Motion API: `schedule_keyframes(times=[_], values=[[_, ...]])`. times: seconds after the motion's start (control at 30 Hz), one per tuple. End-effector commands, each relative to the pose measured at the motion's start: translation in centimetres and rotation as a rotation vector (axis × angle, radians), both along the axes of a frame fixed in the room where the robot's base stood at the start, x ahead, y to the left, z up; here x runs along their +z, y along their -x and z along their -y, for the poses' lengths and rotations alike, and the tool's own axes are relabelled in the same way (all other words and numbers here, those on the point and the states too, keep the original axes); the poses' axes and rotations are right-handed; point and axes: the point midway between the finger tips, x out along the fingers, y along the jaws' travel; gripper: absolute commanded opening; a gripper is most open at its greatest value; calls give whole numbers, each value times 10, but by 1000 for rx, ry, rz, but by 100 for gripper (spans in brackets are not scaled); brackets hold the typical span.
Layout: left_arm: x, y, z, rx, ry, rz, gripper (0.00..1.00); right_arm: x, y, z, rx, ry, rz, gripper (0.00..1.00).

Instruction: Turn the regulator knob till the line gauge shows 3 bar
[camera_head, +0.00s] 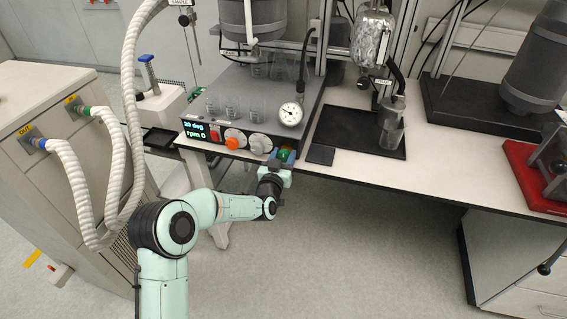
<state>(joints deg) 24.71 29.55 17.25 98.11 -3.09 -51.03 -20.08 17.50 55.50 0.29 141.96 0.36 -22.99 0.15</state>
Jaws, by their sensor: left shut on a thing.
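The line gauge (291,114) is a small round white dial at the front right of the grey reactor unit. Its pointer is too small to read. Below it, at the unit's front edge, is the blue regulator knob (286,155), mostly hidden by my left gripper. My left gripper (282,160) reaches it from the front and is shut on it. My right gripper is not in view.
An orange knob (235,138), a grey knob (259,144) and a lit display (196,131) sit left of the gripper on the same front panel. Glass beakers (230,107) stand on top. Floor in front is clear.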

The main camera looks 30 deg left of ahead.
Motion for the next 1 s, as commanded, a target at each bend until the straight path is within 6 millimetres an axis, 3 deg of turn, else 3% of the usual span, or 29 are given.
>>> schedule_keyframes(times=[0.2, 0.5, 1.0], values=[[-1, 0, 1, 0, -165, -36, 18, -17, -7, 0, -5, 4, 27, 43], [1, 0, 1, 0, -316, -73, 18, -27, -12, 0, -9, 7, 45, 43], [1, 0, 1, 1, -368, -86, 17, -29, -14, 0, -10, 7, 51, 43]])
